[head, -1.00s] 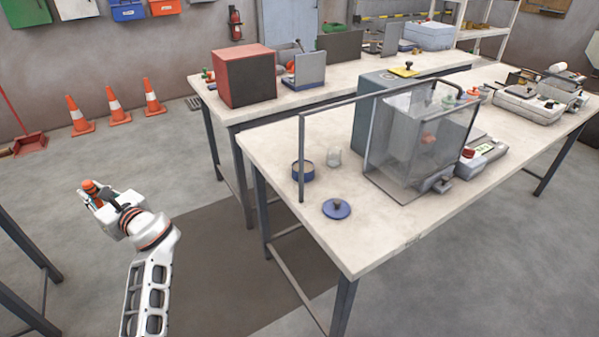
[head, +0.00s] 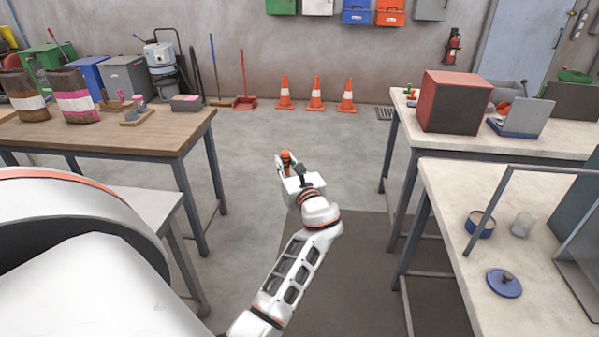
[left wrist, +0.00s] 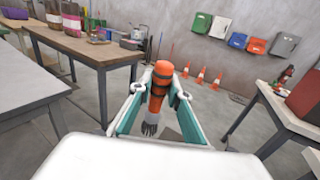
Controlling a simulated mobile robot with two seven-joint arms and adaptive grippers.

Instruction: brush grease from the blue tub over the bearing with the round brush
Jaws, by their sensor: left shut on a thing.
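My left gripper (head: 287,170) is held out over the open floor between the tables. It is shut on the round brush (head: 286,157), which has an orange handle with black bands. In the left wrist view the brush (left wrist: 158,85) stands between the two fingers (left wrist: 157,97), with its grey bristles toward the camera. The blue tub (head: 480,224) stands open on the right-hand bench, with yellowish contents. A blue knobbed lid (head: 505,283) lies in front of it. I cannot make out the bearing. My right gripper is not in view.
The pale right-hand bench (head: 450,195) also holds a small clear jar (head: 522,224) and a guard frame (head: 475,215). A red-and-black box (head: 455,101) sits on the bench behind. A wooden table (head: 100,137) stands left. Orange cones (head: 315,94) line the far wall.

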